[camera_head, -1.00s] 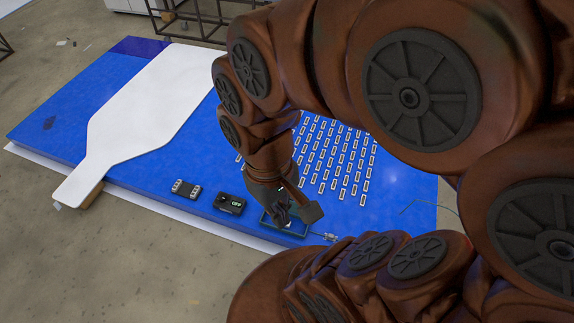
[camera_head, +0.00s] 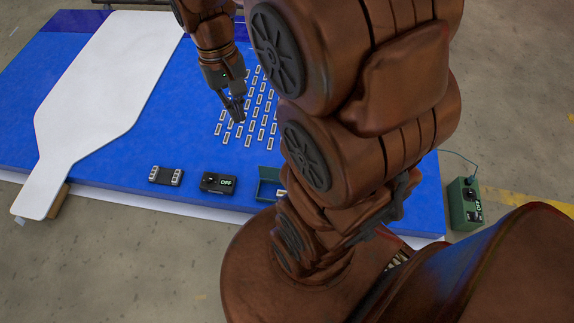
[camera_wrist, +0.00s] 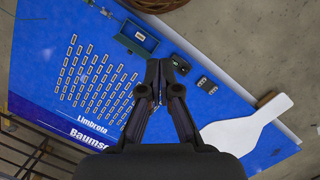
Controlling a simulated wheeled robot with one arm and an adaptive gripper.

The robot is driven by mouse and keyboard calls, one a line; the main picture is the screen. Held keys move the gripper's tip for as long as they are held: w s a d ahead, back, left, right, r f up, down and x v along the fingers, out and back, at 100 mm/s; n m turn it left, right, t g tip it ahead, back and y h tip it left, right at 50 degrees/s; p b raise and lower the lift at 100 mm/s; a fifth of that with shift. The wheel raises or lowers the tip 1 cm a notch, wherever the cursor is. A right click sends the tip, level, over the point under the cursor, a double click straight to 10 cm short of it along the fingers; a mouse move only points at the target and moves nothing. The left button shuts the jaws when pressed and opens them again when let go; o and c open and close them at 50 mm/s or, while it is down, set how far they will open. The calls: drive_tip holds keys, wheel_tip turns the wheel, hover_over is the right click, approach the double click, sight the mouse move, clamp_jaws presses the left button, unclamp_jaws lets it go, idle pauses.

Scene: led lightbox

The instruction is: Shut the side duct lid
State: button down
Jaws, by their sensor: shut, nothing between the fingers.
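A small dark green open-topped box (camera_head: 267,188) sits near the front edge of the blue panel, partly hidden by my arm. It also shows in the wrist view (camera_wrist: 152,43), with a small pale labelled part inside. I take it for the side duct; its inside is exposed, and I cannot clearly make out the lid. My gripper (camera_head: 239,119) is above the blue panel, behind the box in the head view and apart from it. In the wrist view my gripper's fingertips (camera_wrist: 160,64) are together, with nothing held.
A black switch box reading OFF (camera_head: 218,183) and a small dark block (camera_head: 166,176) lie left of the green box. A large white paddle-shaped sheet (camera_head: 105,80) covers the left. Rows of small LED strips (camera_head: 250,112) lie under my gripper. A green OFF box (camera_head: 465,205) stands at right.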

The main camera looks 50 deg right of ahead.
drive_tip(key=w+d+f+m+b, duration=0.1)
drive_tip(key=w+d+f+b, duration=0.4)
drive_tip(key=f, duration=0.4)
drive_tip(key=w+d+f+m+y+b, duration=0.1)
drive_tip(key=w+d+f+m+b, duration=0.15)
drive_tip(key=d+f+b, duration=0.5)
drive_tip(key=w+d+f+m+b, duration=0.15)
drive_tip(key=w+d+f, duration=0.3)
drive_tip(key=f, duration=0.55)
drive_tip(key=w+d+f+m+y+b, duration=0.1)
drive_tip(key=d+f+b, duration=0.35)
drive_tip(key=f, duration=0.55)
drive_tip(key=d+f+m+b, duration=0.1)
drive_tip(key=d+f+b, duration=0.35)
drive_tip(key=f, duration=0.45)
drive_tip(key=w+d+f+y+b, duration=0.1)
drive_tip(key=d+f+b, duration=0.4)
drive_tip(key=f, duration=0.5)
drive_tip(key=s+a+f+b, duration=0.4)
drive_tip(key=a+f, duration=0.1)
drive_tip(key=f, duration=0.4)
drive_tip(key=shift+a+f+b, duration=0.15)
drive_tip(key=shift+b, duration=0.15)
drive_tip(key=shift+s, duration=0.1)
drive_tip(key=shift+m+h, duration=0.3)
